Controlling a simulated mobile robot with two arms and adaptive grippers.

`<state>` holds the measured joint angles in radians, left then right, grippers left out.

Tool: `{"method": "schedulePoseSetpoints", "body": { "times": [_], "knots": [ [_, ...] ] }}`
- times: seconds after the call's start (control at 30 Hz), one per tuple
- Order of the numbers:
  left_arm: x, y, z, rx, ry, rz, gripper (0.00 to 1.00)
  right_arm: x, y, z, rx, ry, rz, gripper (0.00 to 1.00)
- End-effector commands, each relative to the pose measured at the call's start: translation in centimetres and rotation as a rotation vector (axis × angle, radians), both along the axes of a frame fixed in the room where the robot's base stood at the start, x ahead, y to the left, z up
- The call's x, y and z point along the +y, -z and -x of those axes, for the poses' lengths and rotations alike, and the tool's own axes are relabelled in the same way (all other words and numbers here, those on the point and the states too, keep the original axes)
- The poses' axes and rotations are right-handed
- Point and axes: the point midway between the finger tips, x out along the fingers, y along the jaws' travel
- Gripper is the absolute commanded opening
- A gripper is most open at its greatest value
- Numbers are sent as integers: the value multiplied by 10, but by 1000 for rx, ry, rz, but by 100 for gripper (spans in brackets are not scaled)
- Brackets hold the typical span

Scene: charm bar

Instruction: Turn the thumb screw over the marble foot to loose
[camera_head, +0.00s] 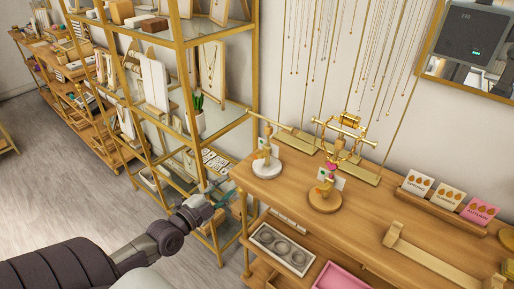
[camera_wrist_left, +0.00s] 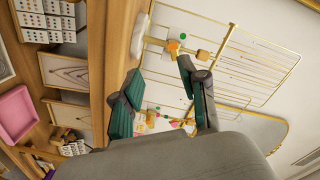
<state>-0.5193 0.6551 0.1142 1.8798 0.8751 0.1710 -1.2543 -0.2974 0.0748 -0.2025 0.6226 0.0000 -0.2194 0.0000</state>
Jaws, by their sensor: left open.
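The marble foot (camera_head: 266,165) is a round white base at the left end of the wooden counter, with a slim brass post. The thumb screw (camera_head: 262,143) is a small orange-gold piece on that post. In the left wrist view, the marble foot (camera_wrist_left: 138,36) is near the top and the orange thumb screw (camera_wrist_left: 173,46) is just beyond my fingertips. My left gripper (camera_head: 226,190) is left of the counter edge, apart from the stand. In its wrist view, the left gripper (camera_wrist_left: 160,70) is open, with nothing between its fingers. My right gripper is in neither view.
A similar stand with a round wooden foot (camera_head: 325,199) is close to the right. Earring cards (camera_head: 448,198) stand farther right. The counter (camera_head: 370,215) has bare room between.

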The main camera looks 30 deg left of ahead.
Motion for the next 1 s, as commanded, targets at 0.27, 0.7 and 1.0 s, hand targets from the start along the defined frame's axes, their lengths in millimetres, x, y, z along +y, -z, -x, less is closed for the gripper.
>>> {"method": "schedulePoseSetpoints", "body": {
  "times": [0.27, 0.7, 1.0],
  "knots": [
    [-7, -27, -22, -47, 17, -25, 43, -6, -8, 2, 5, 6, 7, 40],
    [-13, -26, -109, -43, 17, -25, 43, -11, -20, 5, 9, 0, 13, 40],
    [-16, -24, -138, -41, 17, -24, 43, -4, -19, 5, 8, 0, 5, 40]
  ]
}}
